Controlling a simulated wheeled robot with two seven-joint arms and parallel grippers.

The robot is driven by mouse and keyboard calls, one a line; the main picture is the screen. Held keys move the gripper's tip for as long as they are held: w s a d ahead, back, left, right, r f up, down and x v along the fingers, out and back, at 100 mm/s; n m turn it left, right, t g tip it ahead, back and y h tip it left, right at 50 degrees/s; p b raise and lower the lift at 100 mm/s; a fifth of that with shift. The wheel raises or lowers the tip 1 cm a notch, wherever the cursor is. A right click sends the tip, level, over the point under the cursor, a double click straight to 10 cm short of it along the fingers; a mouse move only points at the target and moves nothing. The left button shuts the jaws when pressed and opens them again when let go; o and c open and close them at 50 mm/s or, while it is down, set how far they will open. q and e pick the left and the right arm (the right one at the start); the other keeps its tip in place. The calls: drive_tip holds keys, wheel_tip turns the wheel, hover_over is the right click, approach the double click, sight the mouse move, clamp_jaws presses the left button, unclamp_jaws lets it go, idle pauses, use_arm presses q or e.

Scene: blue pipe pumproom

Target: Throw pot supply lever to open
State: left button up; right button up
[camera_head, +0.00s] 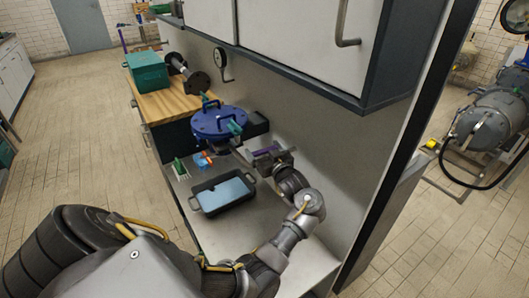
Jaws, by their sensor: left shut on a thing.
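My left gripper (270,158) reaches up over the counter beside the wall panel. It is shut on a small purple handle (266,153), which looks like the lever; its fingers hide most of it. Its tilt and how it is mounted cannot be made out. The blue round pot (212,124) with blue and teal handles stands just left of and behind the gripper. My right gripper is not in view.
A dark tray (195,204) with a light blue surface lies on the counter (232,232), left of my arm. Small orange and blue items (203,160) lie behind it. A teal box (147,71) stands on the wooden top. White cabinets (305,35) overhang the wall above.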

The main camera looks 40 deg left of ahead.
use_arm(q)
drive_tip(key=shift+n+g+y+b, duration=0.4)
drive_tip(key=shift+n+g+b, duration=0.3)
drive_tip(key=shift+g, duration=0.5)
drive_tip(key=o, duration=0.7)
drive_tip(key=shift+r, duration=0.1)
